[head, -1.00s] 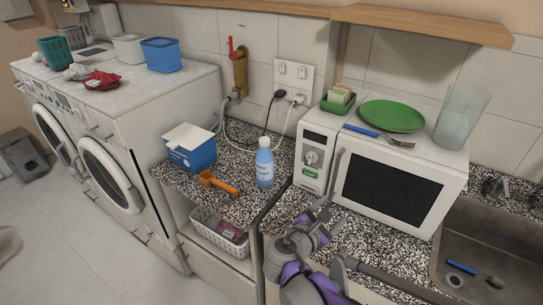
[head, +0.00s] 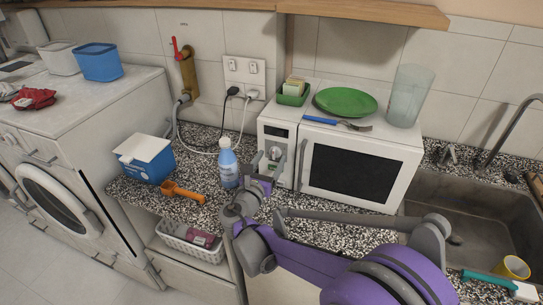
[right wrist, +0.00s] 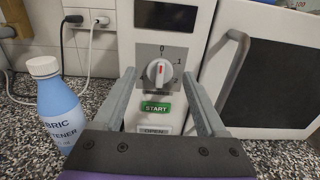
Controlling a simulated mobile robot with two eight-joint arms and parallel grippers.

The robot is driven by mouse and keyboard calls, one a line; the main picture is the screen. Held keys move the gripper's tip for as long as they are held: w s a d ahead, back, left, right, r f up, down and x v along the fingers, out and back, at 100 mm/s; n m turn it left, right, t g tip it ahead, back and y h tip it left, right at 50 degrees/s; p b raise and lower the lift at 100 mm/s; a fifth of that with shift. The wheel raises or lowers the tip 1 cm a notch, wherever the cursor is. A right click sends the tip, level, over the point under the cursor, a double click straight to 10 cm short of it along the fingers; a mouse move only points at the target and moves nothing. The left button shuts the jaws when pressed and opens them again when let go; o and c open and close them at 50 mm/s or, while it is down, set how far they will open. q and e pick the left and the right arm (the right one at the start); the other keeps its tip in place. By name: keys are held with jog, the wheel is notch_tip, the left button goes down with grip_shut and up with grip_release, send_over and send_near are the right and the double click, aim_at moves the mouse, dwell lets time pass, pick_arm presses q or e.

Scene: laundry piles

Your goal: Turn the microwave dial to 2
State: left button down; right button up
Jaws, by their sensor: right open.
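The white microwave (head: 408,150) stands on the speckled counter, its door closed. Its round dial (right wrist: 159,72) shows in the right wrist view, with 0 above it and 1 and 2 down its right side. The dial's red mark points up, near 0. A green START button (right wrist: 155,107) sits below the dial. My right gripper (head: 270,160) is in front of the control panel. In the right wrist view its two fingers (right wrist: 157,82) are spread, one on each side of the dial. Nothing is held, and contact with the dial cannot be told. My left gripper is out of view.
A blue softener bottle (head: 228,165) stands just left of the microwave. The door handle (right wrist: 222,68) is close to the right finger. A green plate (head: 346,101), fork and glass (head: 410,95) rest on top. The sink (head: 480,215) is at right.

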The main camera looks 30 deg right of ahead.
jog(key=shift+w+d, duration=0.45)
jog(key=shift+d, duration=0.15)
grip_shut()
